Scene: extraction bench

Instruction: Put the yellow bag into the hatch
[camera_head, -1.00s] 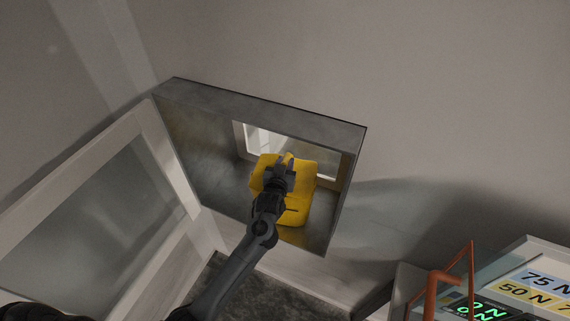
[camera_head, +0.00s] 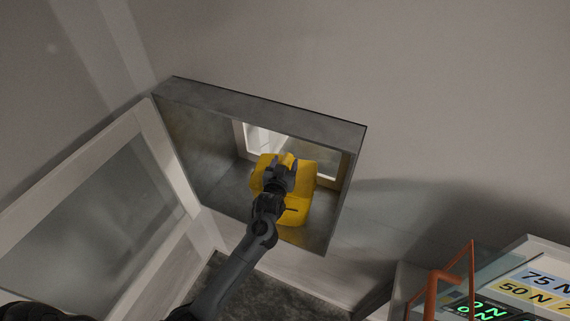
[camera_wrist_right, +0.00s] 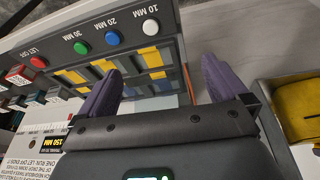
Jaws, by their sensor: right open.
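The yellow bag (camera_head: 304,190) lies inside the metal-lined hatch (camera_head: 262,105), on its floor in front of the bright rear opening. My left gripper (camera_head: 284,162) reaches into the hatch from below and is over the bag. Its two fingers are spread apart, with yellow showing between them, and the hand hides the bag's middle. I cannot tell whether the fingers touch the bag. My right gripper (camera_wrist_right: 162,78) is open and empty in the right wrist view, in front of a panel with coloured buttons.
The hatch's glazed door (camera_head: 95,215) stands open at the left. An instrument (camera_head: 520,285) with force labels and an orange-framed clear guard (camera_head: 440,285) is at the lower right.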

